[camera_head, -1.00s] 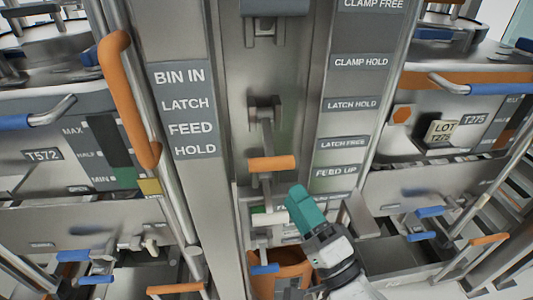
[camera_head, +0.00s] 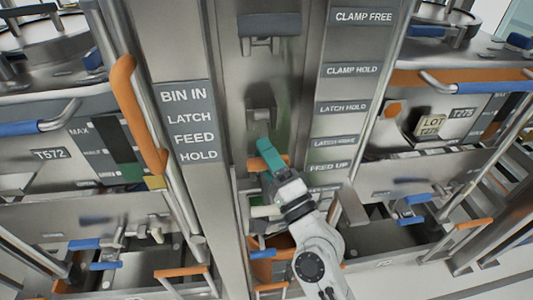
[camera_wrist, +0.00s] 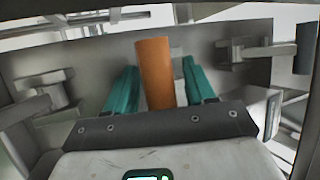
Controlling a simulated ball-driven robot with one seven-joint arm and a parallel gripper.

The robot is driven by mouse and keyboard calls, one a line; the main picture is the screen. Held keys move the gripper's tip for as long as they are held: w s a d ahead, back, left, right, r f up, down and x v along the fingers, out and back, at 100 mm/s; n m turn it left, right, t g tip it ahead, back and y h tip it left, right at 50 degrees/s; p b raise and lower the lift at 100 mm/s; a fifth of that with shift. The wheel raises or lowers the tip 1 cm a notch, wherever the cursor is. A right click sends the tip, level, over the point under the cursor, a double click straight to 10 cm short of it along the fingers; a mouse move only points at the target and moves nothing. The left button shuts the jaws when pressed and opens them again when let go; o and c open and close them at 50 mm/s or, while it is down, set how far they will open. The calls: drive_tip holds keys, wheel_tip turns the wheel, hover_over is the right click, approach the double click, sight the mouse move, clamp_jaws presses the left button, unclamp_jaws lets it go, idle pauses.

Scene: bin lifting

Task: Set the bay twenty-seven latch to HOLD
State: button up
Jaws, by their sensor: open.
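The orange lever handle (camera_head: 255,164) is on the central column, below a grey bracket (camera_head: 261,110), and is mostly hidden behind my gripper (camera_head: 269,152). In the wrist view the orange handle (camera_wrist: 154,76) stands between the two teal fingers of my gripper (camera_wrist: 159,66), with gaps on both sides. My gripper is open around it. The LATCH HOLD label (camera_head: 342,107) is right of the column, above the LATCH FREE label (camera_head: 335,141). The handle sits at about the height of the FEED UP label (camera_head: 330,166). No sign reading bay twenty-seven is legible.
A sign (camera_head: 191,122) reading BIN IN, LATCH, FEED, HOLD is left of the column. An upright orange grab bar (camera_head: 137,115) stands beside it.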

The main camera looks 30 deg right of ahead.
clamp_jaws()
idle(0.4)
